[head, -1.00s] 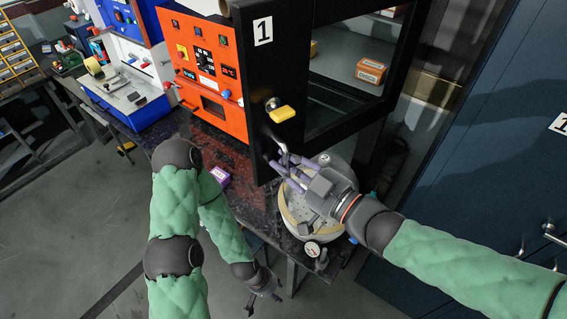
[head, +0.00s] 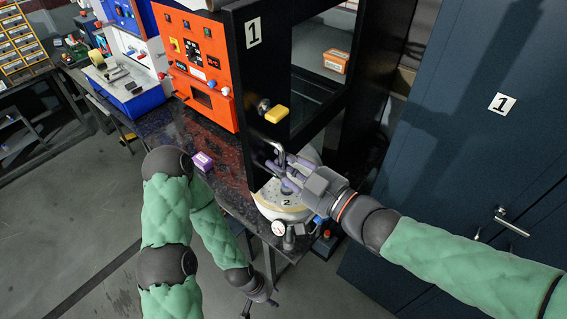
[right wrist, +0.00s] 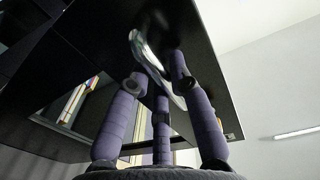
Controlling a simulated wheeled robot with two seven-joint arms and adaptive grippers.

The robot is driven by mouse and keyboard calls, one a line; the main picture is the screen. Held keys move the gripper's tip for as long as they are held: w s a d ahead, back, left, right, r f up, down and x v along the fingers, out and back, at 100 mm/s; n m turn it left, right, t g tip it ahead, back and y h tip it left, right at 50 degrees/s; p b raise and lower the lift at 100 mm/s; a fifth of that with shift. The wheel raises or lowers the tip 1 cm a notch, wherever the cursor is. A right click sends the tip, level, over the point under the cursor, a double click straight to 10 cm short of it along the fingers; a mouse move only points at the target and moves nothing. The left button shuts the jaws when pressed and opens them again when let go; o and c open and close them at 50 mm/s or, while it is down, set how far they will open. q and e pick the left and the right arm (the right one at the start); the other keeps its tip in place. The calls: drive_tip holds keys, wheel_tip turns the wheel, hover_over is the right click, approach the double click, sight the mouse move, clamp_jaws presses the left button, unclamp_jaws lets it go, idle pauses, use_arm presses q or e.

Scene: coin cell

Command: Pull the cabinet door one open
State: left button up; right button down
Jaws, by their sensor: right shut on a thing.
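The right wrist view shows the curved bar (right wrist: 150,60) between the fingers, with the dark panel behind. The door's edge appears to stand out from the cabinet body. My left gripper (head: 258,306) hangs low, fingers apart and empty.
A round pale chamber (head: 268,203) stands on the dark bench under the door, close to my right gripper. An orange machine (head: 200,70) and a purple box (head: 202,162) are to the left. A blue-grey cabinet (head: 455,140) stands right. The floor at lower left is free.

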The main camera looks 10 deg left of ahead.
drive_tip(key=shift+r, duration=0.1)
drive_tip(key=c, duration=1.1)
unclamp_jaws()
drive_tip(key=v, duration=1.2)
